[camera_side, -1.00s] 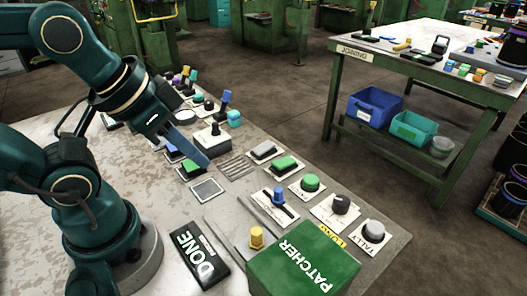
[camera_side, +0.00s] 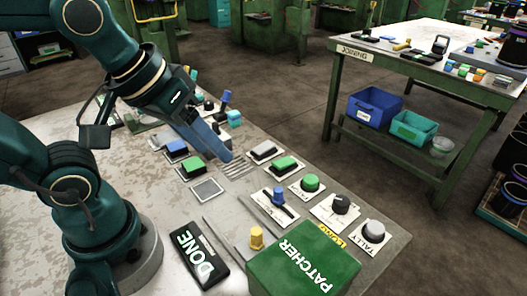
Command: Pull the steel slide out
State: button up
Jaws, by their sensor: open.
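The bench (camera_side: 180,232) carries a panel of controls, and I cannot tell for sure which is the steel slide. A blue-knobbed control (camera_side: 278,196) sits on a white plate with a dark slot. A yellow knob (camera_side: 256,238) stands near thin metal rails beside the green PATCHER box. My gripper (camera_side: 224,152) is open and points down to the right. Its blue-grey fingertips are over or just above the slotted grille (camera_side: 238,170), left of the grey button (camera_side: 264,149). I see nothing held between the fingers.
The green PATCHER box (camera_side: 300,265) and black DONE block (camera_side: 200,257) stand in front.

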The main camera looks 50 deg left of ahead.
jog(key=w+d+f+n+g, duration=0.2)
jog(key=w+d+f+g, duration=0.1)
jog(key=d, duration=0.1)
jog(key=g, duration=0.2)
send_over(256, 231)
jog(key=shift+m, duration=0.3)
jog(key=f, duration=0.6)
jog(key=shift+w+a+f, duration=0.1)
jog(key=shift+w+f, duration=0.05)
jog(key=shift+w, duration=0.05)
jog(key=shift+s+f+g, duration=0.2)
jog(key=shift+f+g, duration=0.1)
jog(key=shift+f, duration=2.4)
grip_shut()
